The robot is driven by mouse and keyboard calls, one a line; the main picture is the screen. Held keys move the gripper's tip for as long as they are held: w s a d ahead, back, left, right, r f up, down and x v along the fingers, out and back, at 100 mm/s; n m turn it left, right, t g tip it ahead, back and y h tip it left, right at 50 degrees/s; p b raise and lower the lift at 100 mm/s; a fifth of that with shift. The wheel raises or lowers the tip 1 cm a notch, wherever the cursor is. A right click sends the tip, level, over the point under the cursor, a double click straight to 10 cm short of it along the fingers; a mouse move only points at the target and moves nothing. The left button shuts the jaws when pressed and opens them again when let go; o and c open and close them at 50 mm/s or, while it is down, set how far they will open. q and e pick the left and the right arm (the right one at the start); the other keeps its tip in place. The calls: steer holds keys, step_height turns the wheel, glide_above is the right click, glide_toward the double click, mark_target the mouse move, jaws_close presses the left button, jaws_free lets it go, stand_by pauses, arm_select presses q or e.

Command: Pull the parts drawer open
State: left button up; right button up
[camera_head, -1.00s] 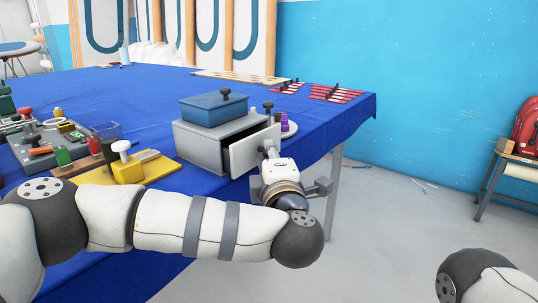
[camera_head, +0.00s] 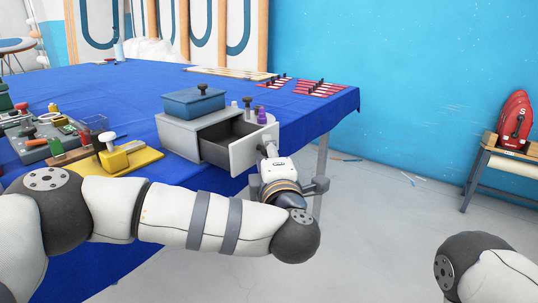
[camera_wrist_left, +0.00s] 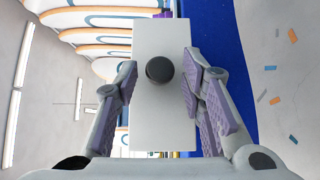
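The parts drawer (camera_head: 229,139) stands partly out of a grey cabinet (camera_head: 180,134), and its dark inside shows. Its pale front panel (camera_head: 243,152) faces my left gripper (camera_head: 268,156). In the left wrist view, the white panel (camera_wrist_left: 163,115) carries a round dark knob (camera_wrist_left: 160,69). The fingers of my left gripper (camera_wrist_left: 160,68) are spread, one on each side of the knob, with a visible gap to it on both sides. Whether the fingers touch the panel's edges cannot be told. My right gripper is out of view.
A blue box (camera_head: 194,102) with a dark knob sits on the cabinet. A purple piece (camera_head: 262,116) stands behind the drawer front.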

arm_select(q)
steer(key=s+d, duration=0.1)
steer(key=s, duration=0.6)
steer(key=shift+s, duration=0.25)
steer(key=shift+d, duration=0.15)
